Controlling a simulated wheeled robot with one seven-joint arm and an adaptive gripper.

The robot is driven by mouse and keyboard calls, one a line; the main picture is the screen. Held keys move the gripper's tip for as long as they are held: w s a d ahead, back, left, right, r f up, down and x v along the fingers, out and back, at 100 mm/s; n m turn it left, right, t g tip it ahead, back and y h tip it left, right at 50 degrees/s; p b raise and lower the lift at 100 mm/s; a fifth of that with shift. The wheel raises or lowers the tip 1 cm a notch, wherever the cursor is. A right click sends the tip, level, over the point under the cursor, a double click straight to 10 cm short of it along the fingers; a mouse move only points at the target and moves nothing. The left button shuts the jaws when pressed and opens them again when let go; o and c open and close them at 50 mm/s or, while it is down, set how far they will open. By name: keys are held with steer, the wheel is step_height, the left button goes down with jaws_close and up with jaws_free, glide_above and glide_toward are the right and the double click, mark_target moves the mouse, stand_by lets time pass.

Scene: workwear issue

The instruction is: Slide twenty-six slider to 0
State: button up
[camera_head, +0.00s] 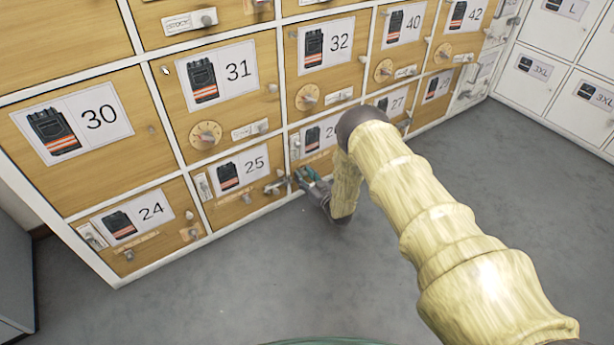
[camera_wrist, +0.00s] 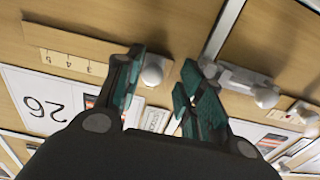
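The compartment door 26 shows in the head view with its label (camera_head: 316,136) partly hidden behind my arm. In the wrist view that label (camera_wrist: 45,108) appears upside down. A beige slider scale strip (camera_wrist: 68,62) with small printed numbers lies along this door. A rounded grey knob (camera_wrist: 152,72) stands at the strip's right end in the wrist view. My gripper (camera_wrist: 166,72) is open, its teal-padded fingers on either side of the knob, which is closer to the left finger. I cannot tell whether they touch. In the head view my gripper (camera_head: 303,176) is low at door 26, hiding the slider.
Door 25 (camera_head: 242,172) is left of door 26, with a grey latch (camera_head: 274,184) close to my gripper. The latch shows right of my fingers in the wrist view (camera_wrist: 248,86). Door 32 (camera_head: 326,62) is above. The grey floor (camera_head: 240,270) in front is clear.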

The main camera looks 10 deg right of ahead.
steer(key=shift+s+d, duration=0.1)
steer(key=shift+d, duration=0.15)
steer(key=shift+s+d, duration=0.1)
steer(key=shift+s, duration=0.15)
steer(key=v, duration=1.1)
steer(key=shift+s, duration=0.2)
